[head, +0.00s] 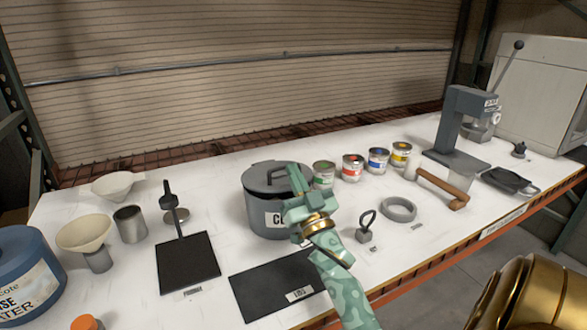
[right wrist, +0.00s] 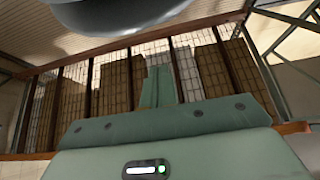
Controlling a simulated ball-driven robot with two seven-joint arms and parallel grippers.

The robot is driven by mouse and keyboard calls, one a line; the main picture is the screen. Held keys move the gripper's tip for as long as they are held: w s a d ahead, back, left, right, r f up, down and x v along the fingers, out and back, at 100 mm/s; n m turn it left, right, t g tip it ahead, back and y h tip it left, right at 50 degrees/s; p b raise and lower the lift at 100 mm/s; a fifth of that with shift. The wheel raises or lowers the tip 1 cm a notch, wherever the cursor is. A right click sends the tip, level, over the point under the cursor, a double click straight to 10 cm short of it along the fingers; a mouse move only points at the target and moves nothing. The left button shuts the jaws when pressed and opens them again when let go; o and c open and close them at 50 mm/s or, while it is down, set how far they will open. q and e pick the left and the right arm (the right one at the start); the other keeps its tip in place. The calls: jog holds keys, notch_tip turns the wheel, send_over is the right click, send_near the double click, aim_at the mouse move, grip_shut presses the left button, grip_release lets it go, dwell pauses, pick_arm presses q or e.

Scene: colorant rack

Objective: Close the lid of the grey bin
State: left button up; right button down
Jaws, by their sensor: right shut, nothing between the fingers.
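The grey bin (head: 257,211) is a round dark grey pot with a white label, standing mid-table in the head view. My right gripper (head: 295,188), green with a gold wrist, is in front of the bin's right side by the lid's edge. It is shut and empty; contact with the lid cannot be told. A dark rounded surface (right wrist: 115,12) is above the fingers (right wrist: 160,85) in the right wrist view. My left gripper is out of view.
Several paint cans (head: 352,167) stand behind and right of the bin. A black mat (head: 262,290) lies in front. A small weight with a loop (head: 365,234), a grey ring (head: 398,209) and a wooden-handled tool (head: 440,188) are to the right. A black stand (head: 186,262) is left.

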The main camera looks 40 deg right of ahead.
jog(key=r+v, duration=0.1)
jog(key=v, duration=0.6)
notch_tip(320, 180, up, 16)
jog(key=n+g+y+p, duration=0.2)
jog(key=y+p, duration=0.1)
jog(key=p, duration=1.5)
notch_tip(320, 180, down, 7)
jog(key=d+m+g+p, duration=0.1)
jog(key=m+g+p, duration=0.1)
jog(key=g, duration=0.4)
jog(key=b+x, duration=0.1)
jog(key=x, duration=0.9)
jog(key=shift+w+d+f, duration=0.15)
notch_tip(320, 180, down, 3)
jog(key=shift+r+b, duration=0.15)
jog(key=shift+b, duration=0.2)
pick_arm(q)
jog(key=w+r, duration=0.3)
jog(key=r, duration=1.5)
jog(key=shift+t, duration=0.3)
pick_arm(e)
jog(key=shift+f, duration=0.5)
